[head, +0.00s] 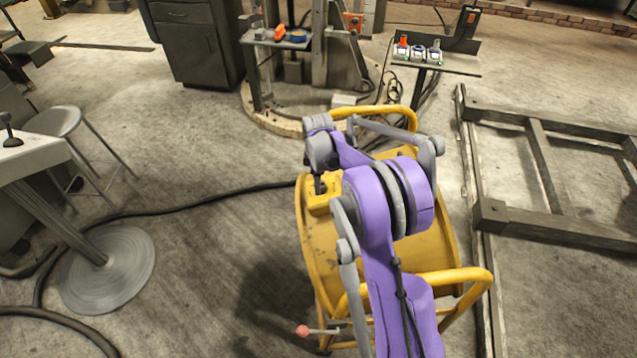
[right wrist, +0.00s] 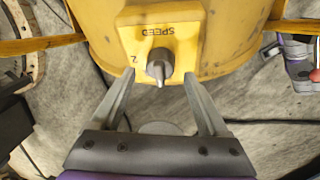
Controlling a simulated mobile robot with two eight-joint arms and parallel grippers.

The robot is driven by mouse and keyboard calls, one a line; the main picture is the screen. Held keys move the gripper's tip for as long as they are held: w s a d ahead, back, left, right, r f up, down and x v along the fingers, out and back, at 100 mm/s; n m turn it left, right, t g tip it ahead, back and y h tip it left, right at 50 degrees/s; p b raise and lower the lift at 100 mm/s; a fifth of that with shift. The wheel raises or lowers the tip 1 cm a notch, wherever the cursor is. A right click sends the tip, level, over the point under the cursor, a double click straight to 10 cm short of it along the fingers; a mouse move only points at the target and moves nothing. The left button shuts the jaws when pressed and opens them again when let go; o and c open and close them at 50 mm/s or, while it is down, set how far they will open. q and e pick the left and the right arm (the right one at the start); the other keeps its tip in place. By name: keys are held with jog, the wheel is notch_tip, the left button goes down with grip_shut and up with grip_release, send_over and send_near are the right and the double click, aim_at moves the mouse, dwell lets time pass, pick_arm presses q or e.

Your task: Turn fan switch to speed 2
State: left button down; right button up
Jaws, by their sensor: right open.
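The yellow fan (head: 322,262) is a large drum with yellow tube handles, standing on the floor below my purple right arm. Its yellow switch box (head: 325,203) shows at the drum's upper left. In the right wrist view the switch box (right wrist: 188,42) carries the word SPEED, upside down, and a "2" left of the grey knob (right wrist: 160,66). The knob's grip lies roughly along the picture's vertical, with a pale mark at its lower end. My right gripper (right wrist: 159,78) is open, with a fingertip on each side of the knob and gaps visible. My left gripper is out of view.
A stand (head: 455,62) with small devices is at the back right. A dark frame (head: 550,225) lies to the right of the fan. A black cable (head: 205,203) crosses the floor to the left, near a stool (head: 52,122) and a round-based table (head: 108,270).

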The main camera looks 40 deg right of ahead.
jog(key=shift+f, duration=0.95)
grip_shut()
